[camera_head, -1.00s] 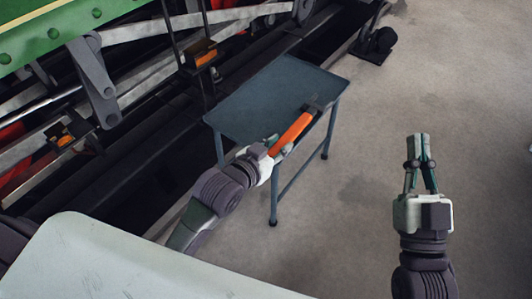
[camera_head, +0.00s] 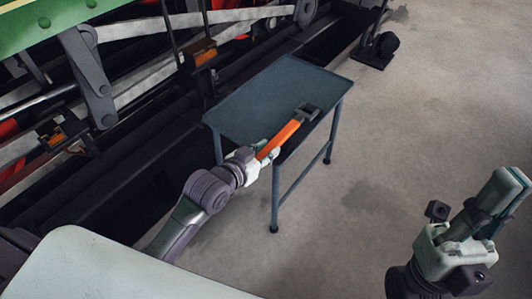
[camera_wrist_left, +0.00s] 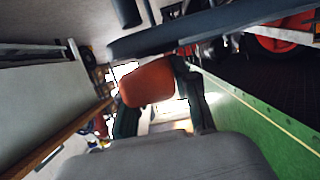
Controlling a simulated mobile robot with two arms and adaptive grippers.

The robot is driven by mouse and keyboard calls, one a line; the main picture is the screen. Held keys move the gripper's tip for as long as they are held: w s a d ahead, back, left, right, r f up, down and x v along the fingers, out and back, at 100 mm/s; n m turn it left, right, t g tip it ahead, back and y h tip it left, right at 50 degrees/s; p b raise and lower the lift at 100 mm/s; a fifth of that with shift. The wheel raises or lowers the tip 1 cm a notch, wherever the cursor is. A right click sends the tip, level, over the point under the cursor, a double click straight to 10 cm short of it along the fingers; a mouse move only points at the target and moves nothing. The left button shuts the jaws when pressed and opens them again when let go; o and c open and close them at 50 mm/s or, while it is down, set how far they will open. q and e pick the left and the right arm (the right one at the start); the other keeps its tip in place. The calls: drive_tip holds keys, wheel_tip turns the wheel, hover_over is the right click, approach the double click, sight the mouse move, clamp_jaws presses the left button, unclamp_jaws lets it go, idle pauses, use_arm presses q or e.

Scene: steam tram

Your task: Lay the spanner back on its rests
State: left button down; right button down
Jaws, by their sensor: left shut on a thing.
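The spanner (camera_head: 280,138) has an orange handle and a dark open-jawed head (camera_head: 306,112). My left gripper (camera_head: 262,154) is shut on the lower end of its handle. The spanner's head shows over the right part of the blue-grey table; I cannot tell whether it touches. In the left wrist view the orange handle (camera_wrist_left: 147,84) lies between the fingers. Two dark brackets with orange parts, possibly the rests, are on the tram's side: one upper (camera_head: 199,55), one lower left (camera_head: 54,133). My right gripper (camera_head: 505,195) is at the lower right, seen side-on, holding nothing visible.
The blue-grey table (camera_head: 260,95) stands beside the tram, its top otherwise bare. The tram's rods (camera_head: 185,22) and green frame (camera_head: 40,22) fill the upper left. A dark block (camera_head: 376,48) stands on the floor behind. The concrete floor at right is clear.

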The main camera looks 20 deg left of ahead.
use_arm(q)
drive_tip(key=shift+r, duration=0.1)
drive_tip(key=shift+f, duration=0.35)
drive_tip(key=c, duration=0.9)
unclamp_jaws()
drive_tip(key=shift+f, duration=0.1)
drive_tip(key=shift+o, duration=0.2)
